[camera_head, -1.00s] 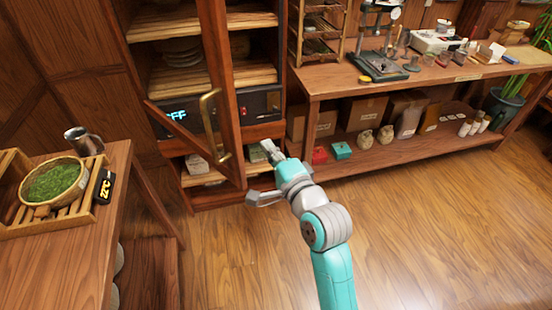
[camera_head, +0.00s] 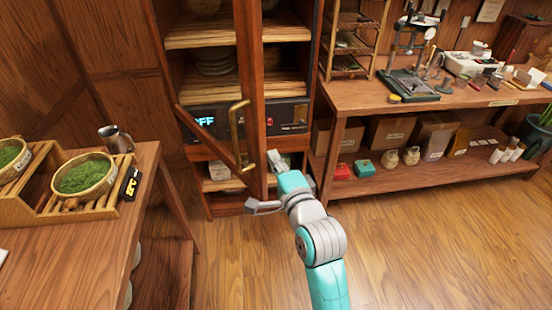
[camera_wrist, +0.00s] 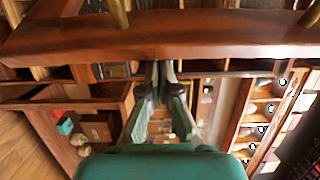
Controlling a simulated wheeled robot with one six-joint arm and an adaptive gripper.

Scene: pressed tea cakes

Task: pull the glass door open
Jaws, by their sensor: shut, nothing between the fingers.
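The glass door (camera_head: 250,85) of the wooden cabinet stands partly open, its wooden frame seen nearly edge-on in the head view. Its brass handle (camera_head: 236,130) is on the left face of that frame. In the wrist view the door frame (camera_wrist: 200,35) crosses the top, with parts of the brass handle (camera_wrist: 118,14) at the upper edge. My gripper (camera_head: 275,160) is shut and empty, just right of the door's lower part, on the side away from the handle. In the wrist view its fingertips (camera_wrist: 160,68) reach the frame's edge; I cannot tell whether they touch.
The cabinet has shelves (camera_head: 205,85) and a display panel (camera_head: 290,115). A side table (camera_head: 90,235) with a slatted tray and a metal mug (camera_head: 115,138) stands at left. A long workbench (camera_head: 440,112) with boxes below stands at right. The floor (camera_head: 430,235) in front is clear.

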